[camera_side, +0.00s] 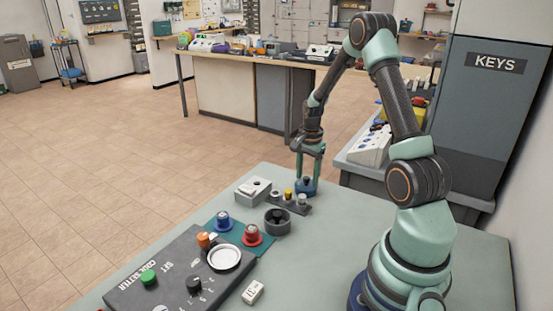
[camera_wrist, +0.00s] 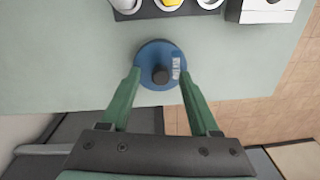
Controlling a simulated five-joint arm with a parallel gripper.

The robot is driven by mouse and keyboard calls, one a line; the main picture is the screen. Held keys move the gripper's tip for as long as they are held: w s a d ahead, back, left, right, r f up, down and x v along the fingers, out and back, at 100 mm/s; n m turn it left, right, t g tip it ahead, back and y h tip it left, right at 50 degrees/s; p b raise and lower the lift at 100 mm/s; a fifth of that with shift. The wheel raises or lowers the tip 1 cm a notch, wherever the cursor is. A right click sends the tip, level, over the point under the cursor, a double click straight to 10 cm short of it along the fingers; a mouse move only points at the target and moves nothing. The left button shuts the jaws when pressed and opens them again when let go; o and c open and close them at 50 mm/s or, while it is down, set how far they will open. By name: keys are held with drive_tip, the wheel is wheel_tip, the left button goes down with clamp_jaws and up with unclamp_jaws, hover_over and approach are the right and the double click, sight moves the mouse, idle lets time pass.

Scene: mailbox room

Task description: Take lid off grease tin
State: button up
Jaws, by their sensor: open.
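A round blue tin (camera_side: 306,189) stands near the table's far edge. In the wrist view the tin (camera_wrist: 150,55) shows from above, with a dark knob (camera_wrist: 160,75) in the middle of its top and a small pale label at its right. My gripper (camera_wrist: 160,76) points down over the tin, its two green fingers open, one on each side of the knob with a gap to it. In the side view my gripper (camera_side: 308,178) is right at the tin. I cannot tell whether the fingertips touch the tin's top.
A dark holder (camera_side: 292,207) with small capped pieces and a grey-white box (camera_side: 253,189) stand close to the tin. A dark round bowl (camera_side: 277,222), a teal mat (camera_side: 233,232) with blue and red knobbed pieces, and a control panel (camera_side: 170,275) lie nearer the camera.

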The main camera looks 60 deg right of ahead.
clamp_jaws()
drive_tip(key=shift+r, duration=0.2)
